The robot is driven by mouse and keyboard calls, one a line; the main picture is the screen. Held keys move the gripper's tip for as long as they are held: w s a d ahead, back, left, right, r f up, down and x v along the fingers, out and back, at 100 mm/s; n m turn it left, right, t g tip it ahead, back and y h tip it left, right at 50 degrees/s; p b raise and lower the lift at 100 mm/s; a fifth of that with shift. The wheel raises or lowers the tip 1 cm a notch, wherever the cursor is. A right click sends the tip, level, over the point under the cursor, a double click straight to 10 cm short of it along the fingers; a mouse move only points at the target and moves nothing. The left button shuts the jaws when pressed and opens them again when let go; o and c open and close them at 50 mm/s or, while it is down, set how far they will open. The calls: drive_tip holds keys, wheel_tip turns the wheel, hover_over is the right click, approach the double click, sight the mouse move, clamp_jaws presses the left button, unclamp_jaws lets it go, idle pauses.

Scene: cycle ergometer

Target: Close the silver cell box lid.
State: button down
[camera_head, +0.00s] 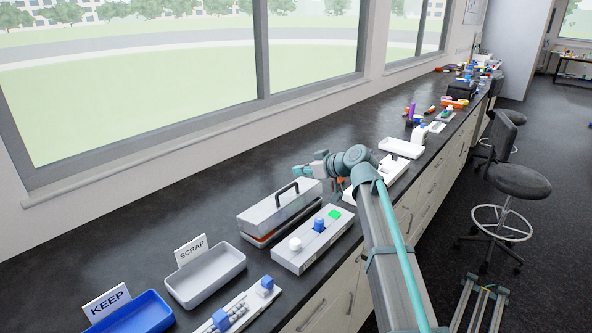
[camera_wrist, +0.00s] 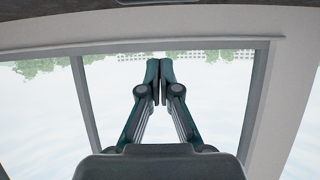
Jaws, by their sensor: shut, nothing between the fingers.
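The silver cell box (camera_head: 278,213) stands on the dark bench in the head view, with a black handle on its grey top. An orange-red band shows low along its near side. The lid looks down over the box, but I cannot tell whether it is fully closed. My gripper (camera_head: 303,171) is above the bench, just beyond the right end of the box and apart from it. In the wrist view my gripper (camera_wrist: 159,82) has its two fingertips together, with nothing between them. The box does not show in the wrist view, which faces the window.
A white block with a green patch and blue and white knobs (camera_head: 296,257) lies just in front of the box. A grey SCRAP tray (camera_head: 187,296) and blue KEEP tray (camera_head: 150,322) are at the left. A white tray (camera_head: 401,148) stands beyond my arm. Bench behind the box is clear.

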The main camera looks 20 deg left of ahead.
drive_tip(key=p, duration=0.3)
hover_over(287, 188)
drive_tip(key=w+a, duration=0.1)
drive_tip(key=a, duration=0.2)
wheel_tip(287, 188, down, 3)
drive_tip(key=d+f, duration=0.1)
drive_tip(key=s+d+f+p, duration=0.1)
drive_tip(key=shift+d+f, duration=0.3)
drive_tip(key=shift+d, duration=0.05)
drive_tip(key=shift+d+f, duration=0.2)
drive_tip(key=shift+f, duration=0.2)
drive_tip(key=shift+f+b, duration=0.15)
drive_tip(key=shift+b, duration=0.15)
